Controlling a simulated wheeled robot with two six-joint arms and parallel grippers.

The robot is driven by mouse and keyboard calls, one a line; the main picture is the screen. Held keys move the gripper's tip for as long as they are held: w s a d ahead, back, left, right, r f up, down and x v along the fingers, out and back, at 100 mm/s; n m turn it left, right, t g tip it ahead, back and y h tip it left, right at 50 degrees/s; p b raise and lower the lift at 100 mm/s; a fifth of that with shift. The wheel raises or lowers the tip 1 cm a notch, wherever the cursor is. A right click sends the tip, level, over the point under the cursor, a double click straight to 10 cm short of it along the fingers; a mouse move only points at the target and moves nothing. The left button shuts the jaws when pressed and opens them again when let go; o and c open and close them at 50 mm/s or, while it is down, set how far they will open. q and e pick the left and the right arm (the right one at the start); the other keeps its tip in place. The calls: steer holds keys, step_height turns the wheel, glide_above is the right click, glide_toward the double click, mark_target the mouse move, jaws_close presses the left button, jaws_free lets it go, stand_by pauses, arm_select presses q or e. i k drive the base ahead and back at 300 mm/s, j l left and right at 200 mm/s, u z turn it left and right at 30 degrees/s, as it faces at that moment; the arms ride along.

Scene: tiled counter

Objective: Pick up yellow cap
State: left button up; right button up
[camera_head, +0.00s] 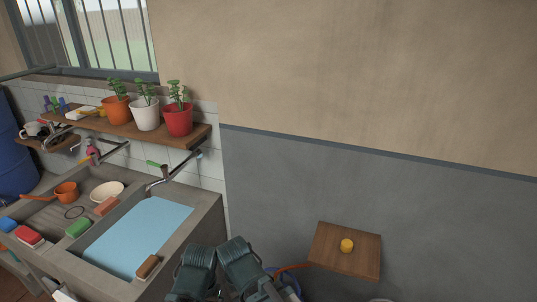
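The yellow cap (346,246) is small and round. It sits on a square brown wooden top (329,256) at the lower right, near the grey wall. Bare wood shows all around it and nothing touches it from above. I can make out no fingertips of my left or right gripper in the head view.
Two dark teal ribbed shapes (197,262) stand at the bottom centre; I cannot tell what they are. A blue round container (290,279) is partly hidden beside the wooden top. A water-filled sink (209,205) and a shelf (193,135) with potted plants are at left.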

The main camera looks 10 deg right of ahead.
mark_target(347, 246)
steer(key=z, duration=1.9)
